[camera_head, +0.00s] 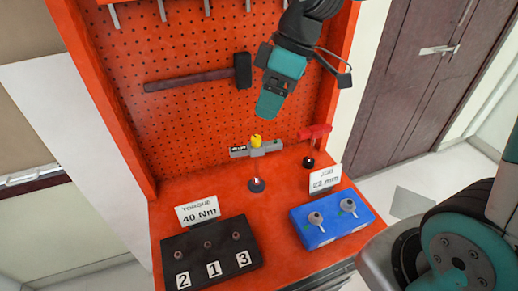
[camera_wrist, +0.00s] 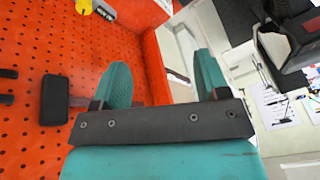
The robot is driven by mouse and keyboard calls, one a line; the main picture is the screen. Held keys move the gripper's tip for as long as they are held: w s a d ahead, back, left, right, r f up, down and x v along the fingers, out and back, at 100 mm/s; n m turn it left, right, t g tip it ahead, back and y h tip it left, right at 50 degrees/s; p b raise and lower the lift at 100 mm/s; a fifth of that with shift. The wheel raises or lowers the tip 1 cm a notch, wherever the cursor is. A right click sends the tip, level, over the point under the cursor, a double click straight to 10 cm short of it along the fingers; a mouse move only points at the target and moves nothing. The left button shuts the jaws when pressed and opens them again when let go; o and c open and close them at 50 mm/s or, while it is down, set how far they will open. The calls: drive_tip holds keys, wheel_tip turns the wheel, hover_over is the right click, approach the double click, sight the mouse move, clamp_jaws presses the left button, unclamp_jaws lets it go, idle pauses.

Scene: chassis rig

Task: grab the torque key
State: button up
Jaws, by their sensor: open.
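The likely torque key is a grey bar-shaped tool (camera_head: 268,148) with a yellow knob and a small dark display, in front of the lower pegboard in the head view. Its yellow and grey end also shows at the top edge of the wrist view (camera_wrist: 103,10). My teal gripper (camera_head: 268,112) is above it and slightly right, apart from it, pointing down. In the wrist view my gripper (camera_wrist: 160,70) has its two teal fingers spread with nothing between them. How the tool is supported is unclear.
A hammer (camera_head: 190,80) hangs on the orange pegboard (camera_head: 190,125). A red tool (camera_head: 315,132) stands to the right. On the orange bench are a black numbered block (camera_head: 212,255), a blue block (camera_head: 332,220) with two round-headed parts, and cards reading 40 Nm (camera_head: 198,211) and 22 mm (camera_head: 325,179).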

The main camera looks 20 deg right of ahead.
drive_tip(key=w+d+f+n, duration=0.2)
drive_tip(key=w+d+f, duration=0.1)
drive_tip(key=w, duration=0.3)
drive_tip(key=w+d+f+n, duration=0.2)
drive_tip(key=w+d+f, duration=0.1)
drive_tip(key=w+d, duration=0.15)
drive_tip(key=p, duration=0.4)
approach(254, 145)
drive_tip(key=f, duration=0.1)
drive_tip(key=w+a+f, duration=0.1)
drive_tip(key=f, duration=0.3)
drive_tip(key=shift+w+a+f, duration=0.1)
drive_tip(key=shift+w+a, duration=0.2)
drive_tip(key=shift+w, duration=0.05)
drive_tip(key=shift+s+p+x, duration=0.15)
drive_tip(key=shift+p+x, duration=0.75)
drive_tip(key=shift+x, duration=0.55)
drive_tip(key=shift+s+p+x, duration=0.15)
drive_tip(key=shift+p+x, duration=0.7)
drive_tip(key=shift+x, duration=0.6)
drive_tip(key=shift+d, duration=0.1)
drive_tip(key=shift+c, duration=0.5)
drive_tip(key=c, duration=1.1)
